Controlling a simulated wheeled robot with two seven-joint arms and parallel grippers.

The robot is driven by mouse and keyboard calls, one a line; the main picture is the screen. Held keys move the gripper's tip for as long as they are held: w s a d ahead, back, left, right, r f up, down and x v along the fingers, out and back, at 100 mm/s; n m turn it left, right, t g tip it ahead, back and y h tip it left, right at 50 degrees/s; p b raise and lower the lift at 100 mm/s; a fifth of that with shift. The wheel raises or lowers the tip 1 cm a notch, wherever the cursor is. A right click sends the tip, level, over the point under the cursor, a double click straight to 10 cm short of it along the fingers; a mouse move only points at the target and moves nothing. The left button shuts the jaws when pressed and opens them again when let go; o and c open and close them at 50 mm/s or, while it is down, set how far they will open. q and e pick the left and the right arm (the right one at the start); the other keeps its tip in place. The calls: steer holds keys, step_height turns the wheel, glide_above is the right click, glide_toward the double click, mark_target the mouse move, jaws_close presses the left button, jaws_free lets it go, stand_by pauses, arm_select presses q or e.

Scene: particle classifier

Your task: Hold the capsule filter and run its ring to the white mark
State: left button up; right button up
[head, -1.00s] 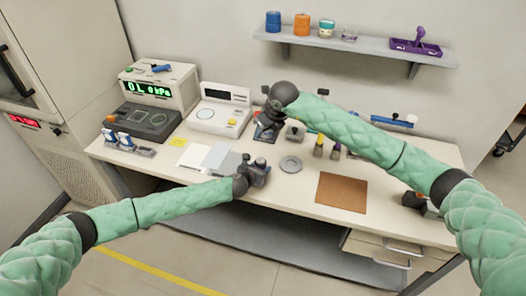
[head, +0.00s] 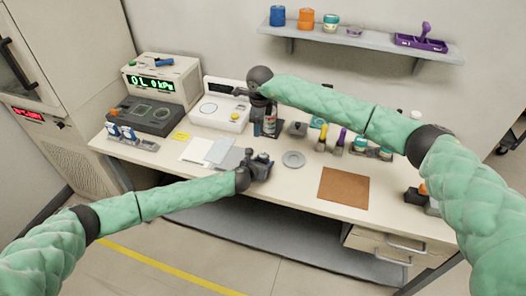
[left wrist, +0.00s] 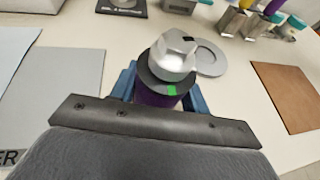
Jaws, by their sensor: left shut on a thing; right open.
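My left gripper (head: 262,166) is shut on the capsule filter, above the front part of the bench. In the left wrist view the filter (left wrist: 160,98) has a purple body between the blue jaws (left wrist: 157,88), a dark ring (left wrist: 150,82) with a green mark on it, and a faceted silver top (left wrist: 173,56) with a small black patch. I cannot make out a white mark. The filter is mostly hidden by the gripper in the head view. My right gripper (head: 258,100) is open at the back of the bench, in front of the white instrument, apart from the filter.
A grey disc (head: 293,159) lies right of my left gripper, and a brown mat (head: 343,188) lies further right. Pale sheets (head: 197,150) lie to the left. Several coloured-handled tools (head: 340,140) stand at the back right. A pressure readout (head: 155,82) stands at the back left.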

mark_target(263, 152)
steer(key=f+n, duration=0.2)
steer(key=f, duration=0.2)
steer(key=d+f+n, duration=0.1)
steer(key=f+n, duration=0.2)
steer(key=f, duration=0.1)
steer(key=f+n+g, duration=0.1)
steer(key=f+n, duration=0.2)
steer(key=f, duration=0.2)
steer(key=shift+s+d, duration=0.35)
steer(key=shift+s, duration=0.05)
steer(key=c, duration=1)
steer(key=shift+m, duration=1.2)
steer(key=o, duration=1)
